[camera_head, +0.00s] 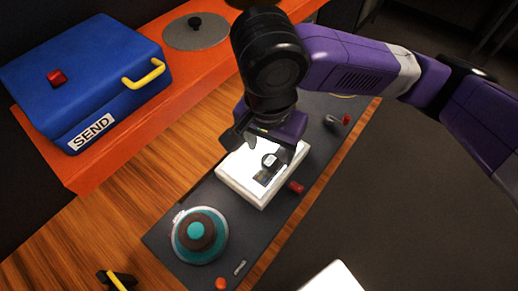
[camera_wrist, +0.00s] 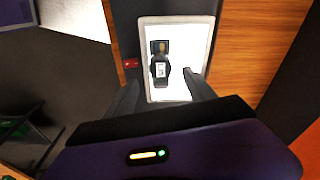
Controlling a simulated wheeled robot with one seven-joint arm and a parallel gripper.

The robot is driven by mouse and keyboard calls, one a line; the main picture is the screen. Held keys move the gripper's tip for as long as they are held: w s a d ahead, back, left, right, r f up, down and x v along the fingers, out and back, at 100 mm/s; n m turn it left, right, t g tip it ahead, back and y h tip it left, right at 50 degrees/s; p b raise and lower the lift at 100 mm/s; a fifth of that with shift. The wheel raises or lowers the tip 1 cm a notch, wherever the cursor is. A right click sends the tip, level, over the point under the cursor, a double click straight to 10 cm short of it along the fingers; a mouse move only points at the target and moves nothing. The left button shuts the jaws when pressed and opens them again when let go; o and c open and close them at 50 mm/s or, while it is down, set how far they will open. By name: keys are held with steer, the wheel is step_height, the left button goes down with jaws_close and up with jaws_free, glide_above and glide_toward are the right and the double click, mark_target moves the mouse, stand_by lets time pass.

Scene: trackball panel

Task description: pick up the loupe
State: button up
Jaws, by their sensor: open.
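The loupe (camera_wrist: 160,70) is a small dark piece with a pale square window. It lies on a bright white panel (camera_wrist: 187,42) in a pale frame. In the head view the loupe (camera_head: 269,161) shows on the white panel (camera_head: 248,187), just below my gripper. My gripper (camera_head: 262,150) is over the panel, pointing down. In the wrist view its two dark fingers (camera_wrist: 164,92) stand apart, with the loupe ahead of the gap between them. Nothing is held. Whether the fingertips touch the panel I cannot tell.
A trackball with a teal centre (camera_head: 197,232) sits on the dark console (camera_head: 165,238). A red button (camera_head: 296,187) is beside the panel. A blue SEND box (camera_head: 95,75) with a yellow handle (camera_head: 145,75) stands on an orange surface (camera_head: 195,68). A grey lid (camera_head: 195,32) lies behind.

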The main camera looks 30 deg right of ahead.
mark_target(270, 161)
steer(key=shift+w+f, duration=0.15)
steer(key=shift+f, duration=0.05)
steer(key=shift+w+d+f+p, duration=0.1)
steer(key=shift+d+f+p, duration=0.1)
steer(key=shift+f, duration=1.65)
steer(key=shift+d+f+p, duration=0.1)
steer(key=shift+f+p, duration=0.05)
steer(key=shift+f, duration=1.65)
jaws_close()
steer(key=shift+r, duration=0.1)
